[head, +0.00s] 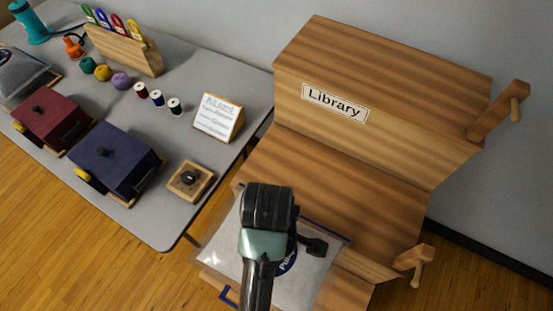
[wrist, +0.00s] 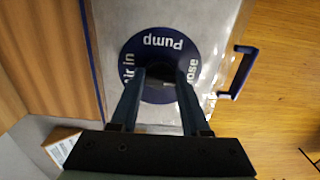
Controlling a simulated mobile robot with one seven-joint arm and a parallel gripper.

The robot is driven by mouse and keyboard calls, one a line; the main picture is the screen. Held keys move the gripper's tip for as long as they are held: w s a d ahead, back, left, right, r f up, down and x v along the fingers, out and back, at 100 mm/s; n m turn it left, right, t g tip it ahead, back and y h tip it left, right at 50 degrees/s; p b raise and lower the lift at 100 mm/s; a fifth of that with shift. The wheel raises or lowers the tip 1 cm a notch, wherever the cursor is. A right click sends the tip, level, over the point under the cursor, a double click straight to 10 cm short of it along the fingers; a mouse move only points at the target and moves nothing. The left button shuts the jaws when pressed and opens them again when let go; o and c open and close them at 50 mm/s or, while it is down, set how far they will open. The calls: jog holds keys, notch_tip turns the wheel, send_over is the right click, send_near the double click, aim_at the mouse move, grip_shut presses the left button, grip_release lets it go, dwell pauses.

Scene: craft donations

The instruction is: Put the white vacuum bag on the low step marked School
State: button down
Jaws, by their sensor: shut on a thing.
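The white vacuum bag (head: 315,280) is a pale, clear-edged pouch with a dark blue round valve label reading "Pump" and a blue handle. My gripper (wrist: 160,75) is shut on the middle of this label; the bag (wrist: 215,30) fills the centre of the wrist view. In the head view my arm covers part of the bag. The bag is over the front of the lower wooden step (head: 340,195); I cannot tell whether it touches the wood. No School marking is visible. The upper step (head: 390,75) is marked Library.
At left, a grey table (head: 190,75) holds a dark blue box (head: 115,155), a red box (head: 52,120), a sign card (head: 218,117), spools and yarn balls. The lower step is bare behind the bag.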

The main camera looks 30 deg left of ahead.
jog(key=shift+s+f+b, duration=0.1)
jog(key=shift+f+b, duration=4.4)
jog(key=shift+f, duration=8.5)
jog(key=shift+f, duration=0.15)
jog(key=shift+c, duration=1.9)
grip_release()
